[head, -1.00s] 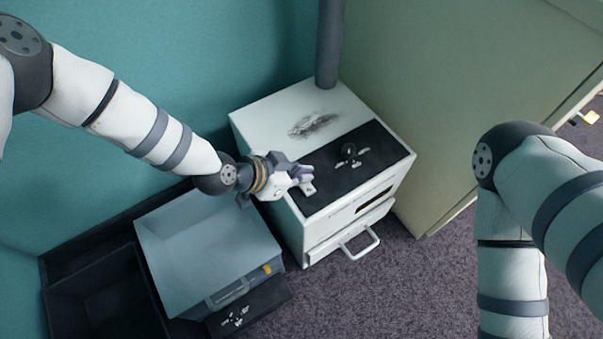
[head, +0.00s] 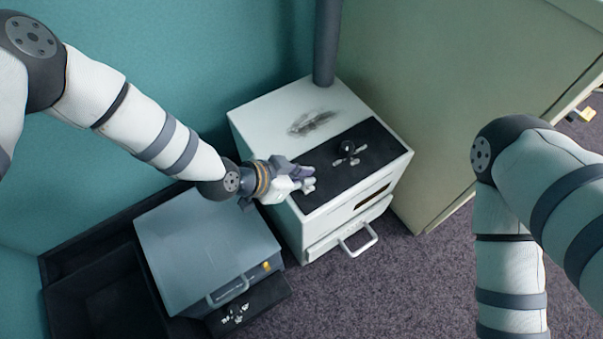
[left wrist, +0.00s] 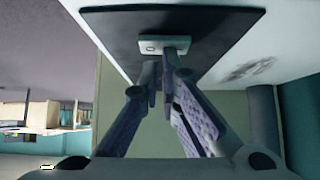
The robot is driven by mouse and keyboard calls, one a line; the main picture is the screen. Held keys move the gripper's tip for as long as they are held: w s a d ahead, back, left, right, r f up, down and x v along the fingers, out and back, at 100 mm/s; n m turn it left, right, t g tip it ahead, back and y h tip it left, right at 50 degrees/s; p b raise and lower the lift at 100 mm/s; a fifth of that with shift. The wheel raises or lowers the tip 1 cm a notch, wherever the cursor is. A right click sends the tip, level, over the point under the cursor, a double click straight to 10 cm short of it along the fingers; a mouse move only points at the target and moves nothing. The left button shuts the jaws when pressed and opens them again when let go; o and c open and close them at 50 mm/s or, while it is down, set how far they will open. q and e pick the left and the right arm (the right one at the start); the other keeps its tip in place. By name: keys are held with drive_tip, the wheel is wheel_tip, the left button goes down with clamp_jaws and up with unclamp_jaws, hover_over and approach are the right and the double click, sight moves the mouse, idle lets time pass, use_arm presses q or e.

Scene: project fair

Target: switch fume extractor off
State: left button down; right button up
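The fume extractor (head: 260,125) is a white box with a dark pipe (head: 327,45) rising from its back. A black panel (head: 335,182) on its top carries a round dark knob (head: 347,147) with pale marks. My left gripper (head: 306,181) is at the left front end of this panel. In the left wrist view, a small pale switch plate (left wrist: 150,47) with a stubby lever sits on the black panel. The left fingertips (left wrist: 160,75) are together right at the lever; I cannot tell if they touch it. My right gripper is out of view.
A grey-blue box (head: 200,235) with a handle and yellow button stands left of the extractor, beside a dark open bin (head: 95,300). A drawer handle (head: 360,240) juts from the extractor's front. A beige panel (head: 450,90) stands right. Carpet in front is clear.

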use_arm(q)
wheel_tip(320, 180, up, 5)
drive_tip(key=p, duration=0.3)
drive_tip(key=shift+s+r, duration=0.1)
drive_tip(key=shift+r, duration=0.1)
drive_tip(key=p+v, duration=0.1)
drive_tip(key=v, duration=0.8)
drive_tip(key=shift+s+a+f+p, duration=0.25)
drive_tip(key=shift+f+p, duration=0.1)
drive_tip(key=shift+p, duration=0.05)
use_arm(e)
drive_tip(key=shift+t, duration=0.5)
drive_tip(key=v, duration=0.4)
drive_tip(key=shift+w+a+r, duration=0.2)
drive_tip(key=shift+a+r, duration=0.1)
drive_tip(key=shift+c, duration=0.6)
